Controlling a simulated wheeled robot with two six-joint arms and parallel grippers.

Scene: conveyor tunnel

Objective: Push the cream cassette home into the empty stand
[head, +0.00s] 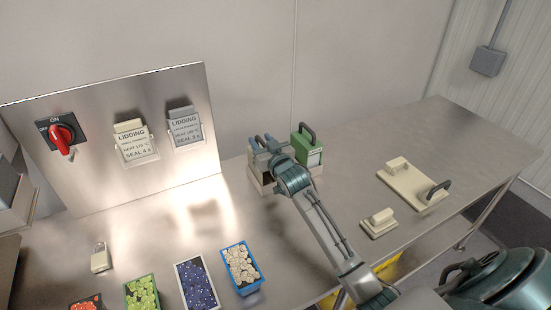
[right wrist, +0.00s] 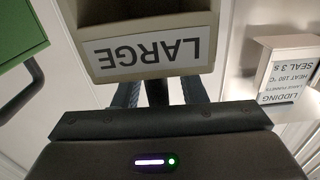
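The cream box with a "LARGE" label (right wrist: 150,57) fills the upper middle of the right wrist view, upside down. I take it as the cream cassette; a dark handle (right wrist: 157,92) shows below it. My right gripper (head: 264,146) is at the cream stand (head: 264,187) on the bench. Its two fingers stand apart on either side of the handle, with gaps showing; their tips are hidden behind the box. In the head view my gripper hides most of the cassette, so how deep it sits cannot be told. My left gripper is not in view.
A green cassette (head: 303,147) with a dark handle stands just right of my gripper. A cream plate with a handle (head: 415,185) and a small cream block (head: 378,222) lie further right. Several punnets (head: 241,267), a padlock (head: 100,258) and a switch panel (head: 100,180) are left.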

